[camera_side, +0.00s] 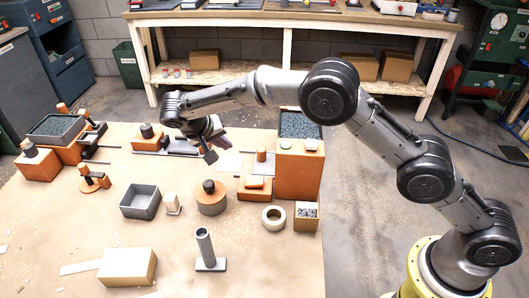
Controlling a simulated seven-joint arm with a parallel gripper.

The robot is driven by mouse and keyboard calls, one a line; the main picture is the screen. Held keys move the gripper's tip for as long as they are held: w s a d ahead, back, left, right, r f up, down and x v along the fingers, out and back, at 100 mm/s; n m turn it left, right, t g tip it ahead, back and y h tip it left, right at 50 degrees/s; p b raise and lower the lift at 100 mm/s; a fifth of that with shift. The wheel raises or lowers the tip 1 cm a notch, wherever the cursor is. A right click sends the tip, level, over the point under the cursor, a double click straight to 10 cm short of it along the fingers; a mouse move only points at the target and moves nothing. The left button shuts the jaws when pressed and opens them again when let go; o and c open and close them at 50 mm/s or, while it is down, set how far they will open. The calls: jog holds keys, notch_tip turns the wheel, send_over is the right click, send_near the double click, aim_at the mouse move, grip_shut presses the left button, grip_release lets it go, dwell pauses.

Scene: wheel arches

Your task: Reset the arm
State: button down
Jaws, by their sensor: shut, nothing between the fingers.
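My gripper (210,155) is at the end of my outstretched arm, above the back middle of the tan work table (105,220). It points down and is shut, with nothing seen in it. It is small and dark here, so its fingertips are hard to make out. It hangs behind and above an orange round block with a dark cylinder on top (211,200). I cannot tell its exact height, but it looks apart from the things below.
A tall orange block with a gravel tray (299,165) stands right of my gripper. A grey open box (141,201), an upright grey tube (205,245), a cream ring (273,218) and a pale block (127,267) stand nearer. The table's front right is clear.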

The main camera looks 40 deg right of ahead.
jog(key=s+d+r+m+t+y, duration=0.1)
jog(key=s+d+r+m, duration=0.15)
jog(key=d+r, duration=0.55)
jog(key=s+d+r+m, duration=0.1)
jog(key=s+d+r, duration=0.25)
jog(key=r, duration=0.85)
jog(key=s+d+r+y, duration=0.1)
jog(key=s+d+r, duration=0.45)
jog(key=s, duration=0.25)
jog(key=s+d+f+n+t+y, duration=0.1)
jog(key=s+d+n+y, duration=0.15)
jog(key=s, duration=1.35)
jog(key=s+a+f+n+y, duration=0.2)
jog(key=s+f+n, duration=0.3)
jog(key=s+f, duration=0.4)
jog(key=shift+s+a+f+n+t, duration=0.3)
jog(key=shift+a+f+n+t, duration=0.1)
jog(key=shift+f, duration=0.35)
